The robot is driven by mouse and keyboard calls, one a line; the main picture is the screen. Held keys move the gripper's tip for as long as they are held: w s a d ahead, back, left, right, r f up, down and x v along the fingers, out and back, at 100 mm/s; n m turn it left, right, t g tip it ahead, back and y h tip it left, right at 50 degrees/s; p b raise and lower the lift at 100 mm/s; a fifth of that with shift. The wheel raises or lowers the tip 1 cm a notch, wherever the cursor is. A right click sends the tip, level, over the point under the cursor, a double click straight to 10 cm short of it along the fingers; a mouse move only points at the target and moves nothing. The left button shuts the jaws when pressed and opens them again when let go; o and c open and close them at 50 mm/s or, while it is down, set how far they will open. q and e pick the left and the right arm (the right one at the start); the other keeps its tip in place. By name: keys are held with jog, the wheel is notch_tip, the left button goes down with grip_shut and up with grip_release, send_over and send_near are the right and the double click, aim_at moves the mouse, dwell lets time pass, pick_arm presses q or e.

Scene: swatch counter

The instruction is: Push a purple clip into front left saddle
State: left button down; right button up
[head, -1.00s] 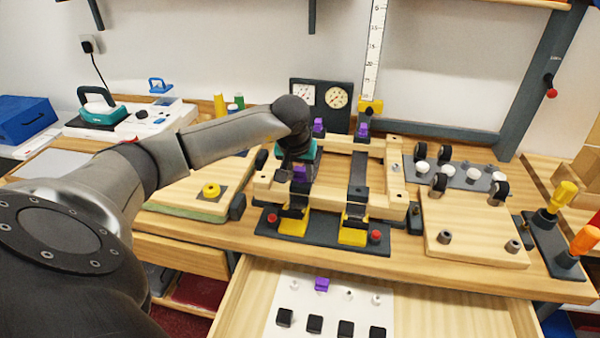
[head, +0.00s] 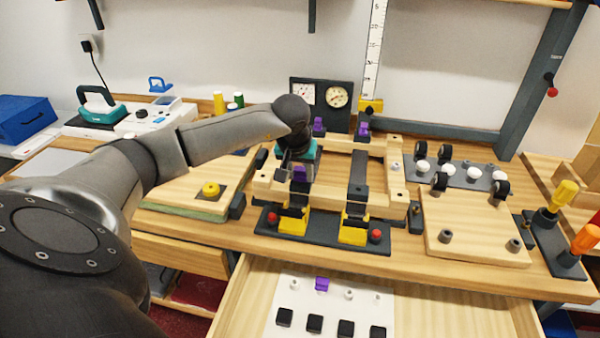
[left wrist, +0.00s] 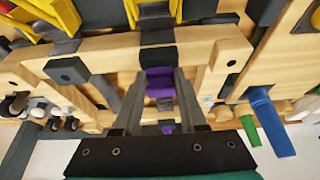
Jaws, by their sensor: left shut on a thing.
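My left gripper (head: 297,164) reaches down over the front left of the wooden frame (head: 385,178). It is shut on a purple clip (head: 299,174), which also shows between the fingers in the left wrist view (left wrist: 160,84). The clip is at the front rail's left dark strap (head: 295,197), where the front left saddle appears to be. The fingers partly hide that saddle, and I cannot tell whether the clip is fully seated. Two more purple clips stand at the back rail, left (head: 318,124) and right (head: 362,129). My right gripper is not in view.
An open drawer below holds a white board (head: 285,300) with another purple clip (head: 322,284) and several black blocks. Yellow clamps (head: 353,234) with red knobs stand before the frame.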

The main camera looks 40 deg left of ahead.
pick_arm(q)
jog(key=shift+s+f+b, duration=0.1)
jog(key=shift+f+b, duration=0.3)
jog(key=shift+f, duration=0.15)
dwell(0.4)
